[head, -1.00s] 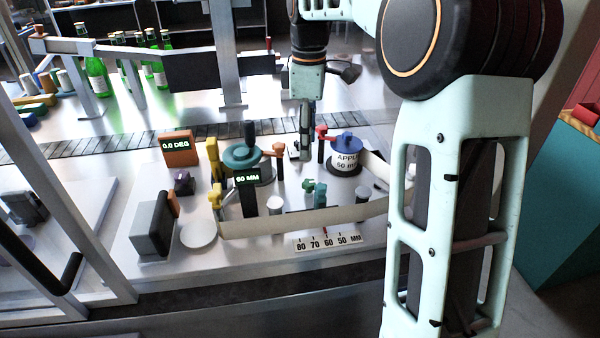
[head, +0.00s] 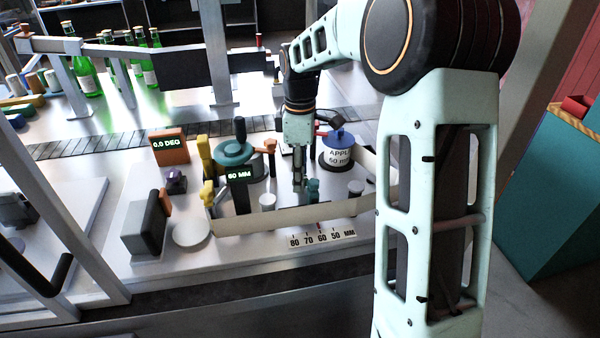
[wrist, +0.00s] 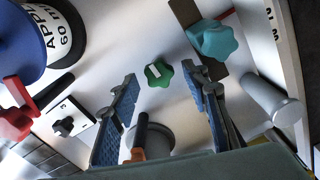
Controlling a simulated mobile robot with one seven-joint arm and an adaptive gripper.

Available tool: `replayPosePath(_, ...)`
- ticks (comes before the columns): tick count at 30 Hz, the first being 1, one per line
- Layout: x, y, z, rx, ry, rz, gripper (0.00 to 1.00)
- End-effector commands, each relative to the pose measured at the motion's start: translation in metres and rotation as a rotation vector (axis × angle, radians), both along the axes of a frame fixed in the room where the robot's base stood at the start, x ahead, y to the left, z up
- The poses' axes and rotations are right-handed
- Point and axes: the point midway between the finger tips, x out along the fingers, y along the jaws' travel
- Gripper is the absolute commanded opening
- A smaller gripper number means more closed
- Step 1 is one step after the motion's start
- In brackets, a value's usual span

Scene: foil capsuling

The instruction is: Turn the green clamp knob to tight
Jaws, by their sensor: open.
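The green clamp knob (wrist: 158,73) is a small lobed knob with a white mark on top. In the wrist view it lies between the fingertips of my gripper (wrist: 161,80), with a gap on each side. My gripper is open, its blue padded fingers pointing down around the knob without visibly touching it. In the head view my gripper (head: 298,180) is low over the machine plate, and the green knob is hidden or too small to make out. A larger teal knob (wrist: 213,40) sits close to the right finger and also shows in the head view (head: 312,190).
A blue-topped label roll (head: 338,148) stands behind and right of my gripper. A teal-topped spool (head: 233,153) and an orange handle (head: 269,146) are to the left. A grey post (wrist: 272,98) stands right of my fingers. A cream label web (head: 270,219) runs in front.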

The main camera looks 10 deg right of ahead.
Motion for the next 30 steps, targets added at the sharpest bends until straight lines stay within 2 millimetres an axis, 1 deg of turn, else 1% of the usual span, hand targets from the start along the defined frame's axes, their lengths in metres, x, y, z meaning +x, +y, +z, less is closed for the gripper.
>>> replayPosePath(3,0.0,0.0,0.0001,0.0,0.0,0.0,0.42)
replayPosePath(4,0.0,0.0,0.0002,0.0,0.0,0.0,0.4)
replayPosePath(15,-0.0001,-0.0001,0.0005,0.0,0.0,0.0,0.0)
replayPosePath(23,0.0,0.0001,0.0009,0.0,0.0,-0.026,0.0)
replayPosePath(30,0.0008,0.0001,0.0014,-0.001,0.0,-0.145,0.0)
